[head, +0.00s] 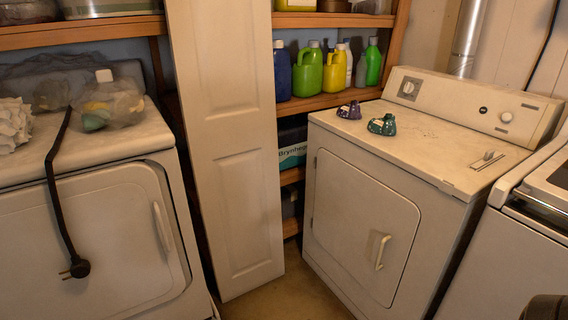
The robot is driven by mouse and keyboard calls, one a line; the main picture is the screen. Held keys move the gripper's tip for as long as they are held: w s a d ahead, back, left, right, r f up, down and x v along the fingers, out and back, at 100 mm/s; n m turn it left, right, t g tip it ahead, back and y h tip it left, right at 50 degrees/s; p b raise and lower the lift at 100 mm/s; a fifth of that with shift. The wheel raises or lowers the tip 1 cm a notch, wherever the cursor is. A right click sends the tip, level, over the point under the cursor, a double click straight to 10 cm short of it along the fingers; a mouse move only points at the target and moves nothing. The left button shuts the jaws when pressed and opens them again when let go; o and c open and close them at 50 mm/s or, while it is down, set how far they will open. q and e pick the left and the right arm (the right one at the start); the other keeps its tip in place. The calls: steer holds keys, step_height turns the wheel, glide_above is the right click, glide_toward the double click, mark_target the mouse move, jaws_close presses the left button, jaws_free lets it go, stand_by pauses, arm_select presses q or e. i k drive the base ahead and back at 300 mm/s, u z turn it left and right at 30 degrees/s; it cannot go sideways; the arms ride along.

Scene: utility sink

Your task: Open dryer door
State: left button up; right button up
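A white dryer (395,150) stands right of centre, angled toward me. Its front door (360,225) is shut flush with the body. A pale vertical handle (382,252) sits on the door's right side, and a hinge shows at the left edge. A second white machine on the left (80,245) also has a shut front door with a handle (161,228). A small part of a dark shape, apparently my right gripper (545,308), shows at the bottom right corner, well apart from the dryer door. Its fingers cannot be made out. My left gripper is not in view.
A tall white panel (228,150) stands between the machines. Shelves (330,101) behind hold several bottles. A black cord with a plug (75,266) hangs over the left machine. Another white machine (510,265) stands close on the right. Floor (290,298) shows before the dryer.

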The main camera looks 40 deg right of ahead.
mark_target(369, 227)
steer(key=i, duration=1.3)
steer(key=u, duration=1.25)
steer(key=i, duration=0.55)
steer(key=z, duration=3.45)
steer(key=i, duration=0.5)
steer(key=z, duration=0.1)
